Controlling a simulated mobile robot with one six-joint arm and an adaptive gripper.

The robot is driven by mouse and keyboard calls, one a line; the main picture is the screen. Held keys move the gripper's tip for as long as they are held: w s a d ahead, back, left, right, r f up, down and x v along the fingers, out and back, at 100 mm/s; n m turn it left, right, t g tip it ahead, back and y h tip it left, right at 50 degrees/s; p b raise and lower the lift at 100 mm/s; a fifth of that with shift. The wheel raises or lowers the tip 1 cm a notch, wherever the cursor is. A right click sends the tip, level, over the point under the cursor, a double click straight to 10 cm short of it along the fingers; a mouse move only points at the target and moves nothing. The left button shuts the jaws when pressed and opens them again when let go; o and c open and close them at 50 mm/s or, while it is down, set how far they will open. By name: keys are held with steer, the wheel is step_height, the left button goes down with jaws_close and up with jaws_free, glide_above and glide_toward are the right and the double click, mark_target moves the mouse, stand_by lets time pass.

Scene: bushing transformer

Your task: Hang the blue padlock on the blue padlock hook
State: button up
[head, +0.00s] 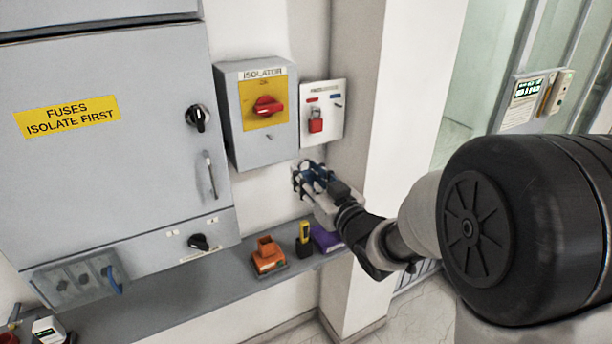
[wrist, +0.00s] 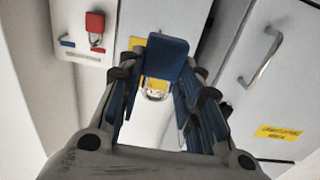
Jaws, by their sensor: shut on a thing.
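My gripper (wrist: 165,66) is shut on the blue padlock (wrist: 167,55), whose body sits between the fingertips. A pale metal shackle shows at the padlock's lower edge in the wrist view. In the head view my gripper (head: 308,180) is below the white padlock panel (head: 333,126), apart from it. The panel has a red and a blue label (head: 336,96); the blue label also shows in the wrist view (wrist: 67,43). The blue padlock hook by that label is too small to make out clearly. A red padlock (head: 316,121) hangs under the red label.
The grey isolator box (head: 249,145) with a red handle stands left of the panel. A large grey fuse cabinet (head: 100,170) is farther left. An orange item (head: 267,255), a yellow-black tool (head: 304,240) and a purple item (head: 326,239) sit on the shelf below.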

mark_target(307, 175)
steer(key=shift+b+v, duration=0.65)
steer(key=shift+v, duration=1.8)
